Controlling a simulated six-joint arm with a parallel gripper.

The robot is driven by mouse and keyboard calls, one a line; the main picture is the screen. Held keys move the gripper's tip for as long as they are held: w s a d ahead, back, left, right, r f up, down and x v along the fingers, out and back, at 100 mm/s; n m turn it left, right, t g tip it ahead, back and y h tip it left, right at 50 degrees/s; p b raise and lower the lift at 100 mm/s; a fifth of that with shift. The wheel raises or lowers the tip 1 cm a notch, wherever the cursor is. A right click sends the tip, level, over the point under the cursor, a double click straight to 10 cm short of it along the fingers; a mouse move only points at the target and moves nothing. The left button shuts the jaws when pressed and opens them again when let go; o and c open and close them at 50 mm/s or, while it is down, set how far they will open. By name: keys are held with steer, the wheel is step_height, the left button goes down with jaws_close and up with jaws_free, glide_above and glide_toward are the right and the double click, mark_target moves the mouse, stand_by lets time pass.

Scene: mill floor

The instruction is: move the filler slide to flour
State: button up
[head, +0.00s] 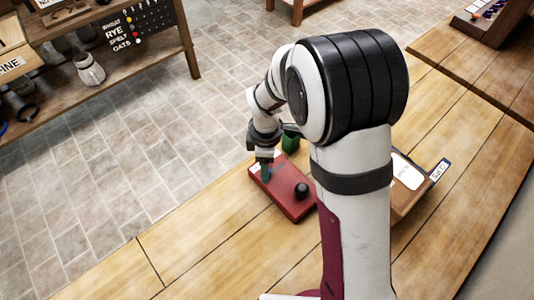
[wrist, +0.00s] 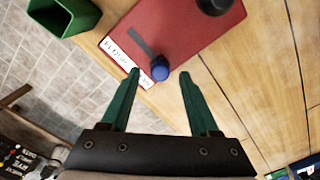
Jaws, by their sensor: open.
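The filler is a red box (head: 277,196) on the wooden bench, also seen in the wrist view (wrist: 195,38). Its slide has a blue knob (wrist: 160,70) at one end of a dark slot (wrist: 141,42), beside a white label strip (wrist: 125,57). The label's words are too small to read surely. A black knob (head: 302,190) stands on the box away from the slot. My gripper (wrist: 160,75) is open, its green fingers on either side of the blue knob, with gaps showing. In the head view my gripper (head: 265,172) is over the box's label end and hides the blue knob.
A green open container (wrist: 62,16) stands beside the box, also in the head view (head: 291,140). A wooden tray (head: 410,205) with a white card is right of my arm. Bench (head: 215,245) left of the box is clear. A shelf (head: 110,62) stands apart at upper left.

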steer(key=shift+f, duration=0.7)
steer(key=shift+c, duration=0.2)
jaws_close()
